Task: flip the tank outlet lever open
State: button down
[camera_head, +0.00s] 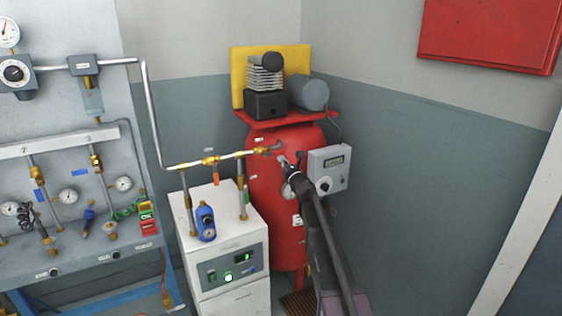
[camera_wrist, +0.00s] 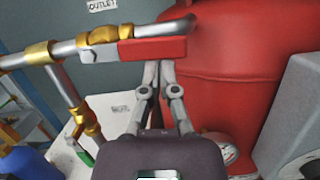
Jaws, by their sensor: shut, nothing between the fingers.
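The tank outlet lever (camera_wrist: 153,49) has a red handle and a silver hub beside a brass valve (camera_wrist: 106,38) in the wrist view. The handle points right, roughly along the silver outlet pipe and slightly angled to it. My gripper (camera_wrist: 158,66) is shut and empty, its fingertips at the handle's lower edge; I cannot tell if they touch. In the head view my gripper (camera_head: 290,160) is in front of the red tank (camera_head: 265,205), just right of the pipe's tank end. The lever is hard to make out there against the tank.
A grey control box (camera_head: 328,168) is close to the right of my gripper. A white cabinet (camera_head: 222,225) stands left of the tank, with a blue device (camera_head: 206,224) on top. A small gauge (camera_wrist: 217,150) sits on the tank at lower right. An "OUTLET" label (camera_wrist: 102,5) is above the valve.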

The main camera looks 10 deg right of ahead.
jog(key=shift+f, duration=0.1)
jog(key=s+d+f+b, duration=0.2)
jog(key=s+f+b, duration=0.4)
jog(key=s, duration=0.3)
jog(key=shift+s+d, duration=0.2)
jog(key=shift+d, duration=0.05)
dwell(0.5)
jog(key=shift+f, duration=0.1)
jog(key=shift+f+b, duration=0.1)
jog(key=shift+b, duration=0.25)
jog(key=shift+f, duration=0.2)
jog(key=shift+w+a, duration=0.1)
jog(key=shift+w, duration=0.05)
